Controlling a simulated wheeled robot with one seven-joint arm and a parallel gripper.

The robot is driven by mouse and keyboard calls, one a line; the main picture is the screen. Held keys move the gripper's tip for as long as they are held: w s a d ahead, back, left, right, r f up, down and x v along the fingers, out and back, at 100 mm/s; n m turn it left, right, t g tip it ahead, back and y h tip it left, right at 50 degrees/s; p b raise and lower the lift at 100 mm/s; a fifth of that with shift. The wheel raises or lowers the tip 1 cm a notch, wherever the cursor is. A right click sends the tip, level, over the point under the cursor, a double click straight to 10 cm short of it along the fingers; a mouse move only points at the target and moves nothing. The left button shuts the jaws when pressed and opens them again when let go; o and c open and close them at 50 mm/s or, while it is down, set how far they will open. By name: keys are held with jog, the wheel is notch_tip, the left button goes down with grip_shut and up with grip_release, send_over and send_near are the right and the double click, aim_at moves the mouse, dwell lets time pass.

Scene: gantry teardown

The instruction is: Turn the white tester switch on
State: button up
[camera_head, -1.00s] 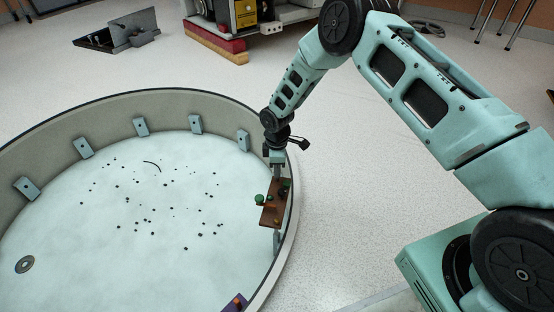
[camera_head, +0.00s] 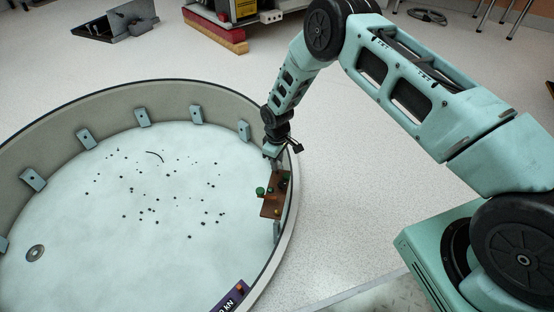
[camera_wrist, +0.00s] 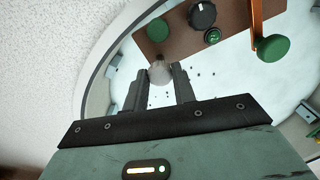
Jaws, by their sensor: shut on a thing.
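A brown control panel (camera_head: 272,206) is mounted on the inside of the round tank's right wall. In the wrist view the panel (camera_wrist: 178,42) carries a black knob (camera_wrist: 202,15), green buttons and an orange lever (camera_wrist: 256,22). A pale, whitish round switch (camera_wrist: 160,73) sits at the panel's near edge, between my fingertips. My gripper (camera_wrist: 158,70) is shut on it. In the head view my gripper (camera_head: 272,151) is at the panel's far end; the switch itself cannot be made out there, and its on or off position cannot be told.
The tank's rim (camera_head: 290,215) curves close by my gripper. A purple panel (camera_head: 230,298) is on the near wall. A washer (camera_head: 35,253) and many dark specks lie on the pale tank floor. Open floor (camera_head: 350,200) lies right of the tank.

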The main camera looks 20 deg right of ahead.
jog(key=o, duration=1)
notch_tip(320, 180, up, 18)
jog(key=p, duration=0.7)
jog(key=shift+f, duration=0.25)
